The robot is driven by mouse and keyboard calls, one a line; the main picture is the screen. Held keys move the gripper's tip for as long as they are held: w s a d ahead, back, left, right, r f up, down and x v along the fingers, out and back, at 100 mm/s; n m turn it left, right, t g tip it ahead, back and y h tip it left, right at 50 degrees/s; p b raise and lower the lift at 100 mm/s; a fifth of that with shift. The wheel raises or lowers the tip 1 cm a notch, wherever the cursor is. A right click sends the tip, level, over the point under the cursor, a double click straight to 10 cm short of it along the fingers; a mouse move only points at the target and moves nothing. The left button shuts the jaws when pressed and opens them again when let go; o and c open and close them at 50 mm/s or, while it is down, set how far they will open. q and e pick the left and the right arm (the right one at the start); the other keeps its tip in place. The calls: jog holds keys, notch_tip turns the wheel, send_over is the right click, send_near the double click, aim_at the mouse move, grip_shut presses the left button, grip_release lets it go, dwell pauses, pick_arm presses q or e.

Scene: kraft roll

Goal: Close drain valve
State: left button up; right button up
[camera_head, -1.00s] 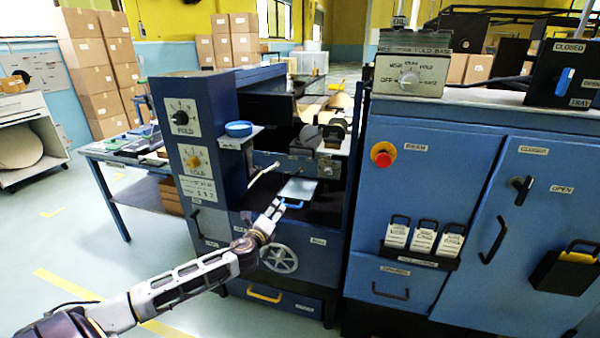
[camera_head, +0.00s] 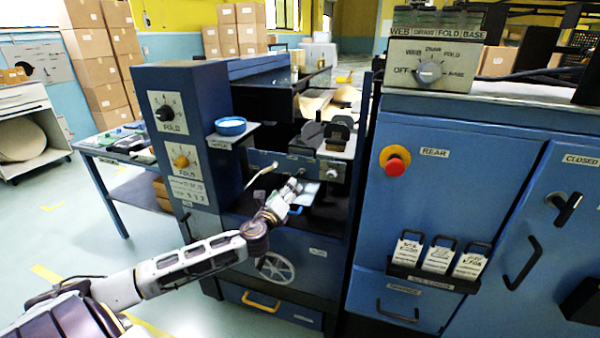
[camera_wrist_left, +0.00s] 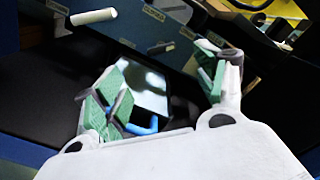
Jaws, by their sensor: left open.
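My left gripper (camera_head: 295,188) is open and empty at the front bay of the blue machine. In the left wrist view its green-padded fingers (camera_wrist_left: 160,84) are spread, with a shiny plate (camera_wrist_left: 148,88) and a blue handle (camera_wrist_left: 142,128) behind and between them. The blue handle also shows beside the gripper in the head view (camera_head: 297,209). A cream lever (camera_head: 262,174) sticks out just left of the gripper; a cream handle (camera_wrist_left: 93,16) shows at the wrist view's upper left. I cannot tell which part is the drain valve. My right gripper is out of view.
A spoked handwheel (camera_head: 276,268) and a drawer with a yellow handle (camera_head: 261,302) are below my arm. A blue cabinet on the right has a red button (camera_head: 395,164) and hanging tags (camera_head: 438,258). Open floor (camera_head: 60,240) lies to the left.

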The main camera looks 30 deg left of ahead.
pick_arm(q)
jog(key=shift+s, duration=0.1)
jog(key=shift+w+a, duration=0.1)
jog(key=shift+w, duration=0.2)
send_near(298, 174)
jog(key=shift+d+x, duration=0.35)
jog(key=shift+x, duration=1.25)
jog(key=shift+w+a+b, duration=0.3)
jog(key=shift+w+a, duration=0.05)
jog(key=shift+w, duration=0.2)
jog(key=shift+w+a+b, duration=0.3)
jog(key=shift+w, duration=0.2)
jog(key=shift+x, duration=1.65)
jog(key=shift+w+a+b, duration=0.2)
jog(key=shift+w+b, duration=0.15)
jog(key=shift+w, duration=0.35)
jog(key=shift+w+a+r, duration=0.1)
jog(key=shift+w, duration=0.3)
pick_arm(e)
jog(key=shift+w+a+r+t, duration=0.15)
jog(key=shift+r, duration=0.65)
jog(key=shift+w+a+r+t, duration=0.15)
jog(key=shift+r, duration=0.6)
